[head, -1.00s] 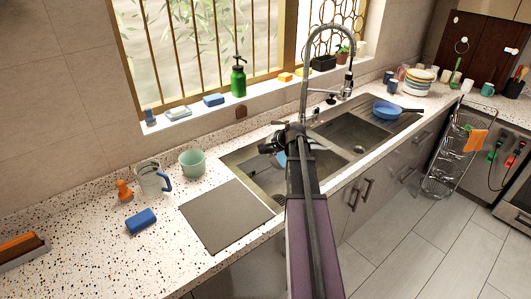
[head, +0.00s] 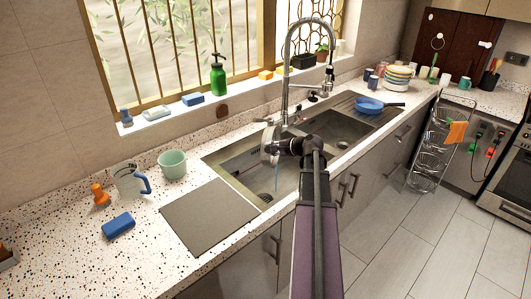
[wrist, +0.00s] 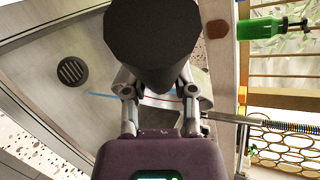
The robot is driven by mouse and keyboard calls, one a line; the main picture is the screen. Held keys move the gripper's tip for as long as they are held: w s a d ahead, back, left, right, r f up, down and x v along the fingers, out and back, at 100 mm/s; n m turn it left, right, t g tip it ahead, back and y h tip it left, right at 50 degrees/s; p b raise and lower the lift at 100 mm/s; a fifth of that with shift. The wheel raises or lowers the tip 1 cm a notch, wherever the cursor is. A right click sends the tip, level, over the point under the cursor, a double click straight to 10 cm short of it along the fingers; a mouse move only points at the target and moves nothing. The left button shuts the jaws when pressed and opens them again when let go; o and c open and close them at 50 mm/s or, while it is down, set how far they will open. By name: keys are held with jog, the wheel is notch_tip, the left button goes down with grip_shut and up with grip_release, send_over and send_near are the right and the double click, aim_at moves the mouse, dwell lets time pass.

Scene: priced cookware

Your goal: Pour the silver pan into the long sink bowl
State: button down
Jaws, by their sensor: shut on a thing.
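The silver pan (head: 268,146) is held above the left sink basin (head: 238,186), tipped onto its side. A thin blue streak runs down from it toward the basin. My gripper (head: 305,146) is just right of the pan and is shut on it, seemingly by its handle. In the wrist view a large dark block (wrist: 155,45), probably the pan's handle, sits between my gripper's fingers (wrist: 160,98) and hides most of the pan. The basin with its round drain (wrist: 72,72) shows below. I cannot see what is left inside the pan.
The tall faucet (head: 287,75) stands behind the pan, close to it. A second basin (head: 335,128) and a blue pan (head: 369,105) lie to the right. A grey board (head: 208,215), green cup (head: 172,164), jug (head: 127,181) and blue sponge (head: 118,225) are left.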

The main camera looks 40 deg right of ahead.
jog(key=shift+s+d+f+m+t+y+b, duration=0.1)
jog(key=shift+s+d+f+t+y+b, duration=0.15)
jog(key=shift+s+d+t+b, duration=0.6)
jog(key=shift+s+d+f+m+t+y+b, duration=0.1)
jog(key=shift+s+d+t+y+b, duration=0.1)
jog(key=shift+s+b, duration=0.7)
jog(key=shift+s+d+f+m+t+y+b, duration=0.1)
jog(key=shift+s+d+f+t+y+b, duration=0.3)
jog(key=shift+b, duration=0.85)
jog(key=shift+r, duration=0.25)
dwell(1.6)
